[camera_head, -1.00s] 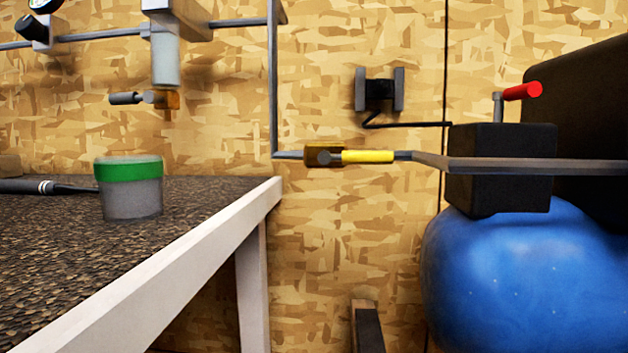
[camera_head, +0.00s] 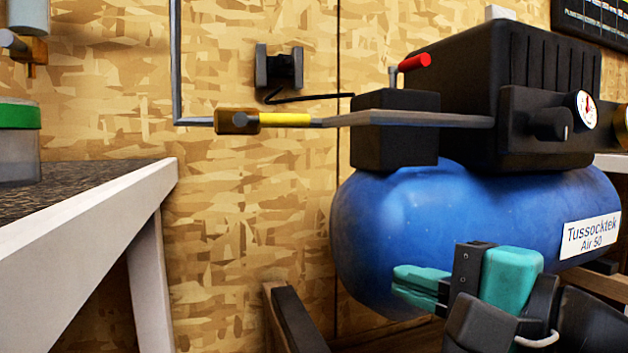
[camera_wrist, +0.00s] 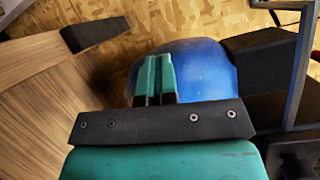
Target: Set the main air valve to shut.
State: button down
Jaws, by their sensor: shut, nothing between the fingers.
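The valve (camera_head: 237,122) has a brass body in the grey pipe line on the wooden wall, and I take it to be the main air valve. Its yellow handle (camera_head: 284,119) points right, lying along the pipe. My gripper (camera_head: 398,282) is at the lower right in the head view, in front of the blue tank and well below and right of the valve, not touching it. Its teal fingers are together and empty, and they also show in the wrist view (camera_wrist: 155,70). I cannot make out the valve in the wrist view.
The blue compressor tank (camera_head: 410,220) stands at right, with a black motor housing and a red-ended lever (camera_head: 415,62) above it. A table (camera_head: 95,215) with a white edge is at left. Bare wall shows between table and tank.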

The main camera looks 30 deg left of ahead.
aim_at(272, 121)
jog(key=w+a+r+m+t+y+p, duration=0.4)
jog(key=a+r+m+t+p, duration=0.3)
jog(key=a+r+m+p, duration=0.5)
jog(key=shift+w+a+r+m+t+p, duration=0.4)
jog(key=shift+a+m+p, duration=0.4)
jog(key=shift+m+p, duration=0.95)
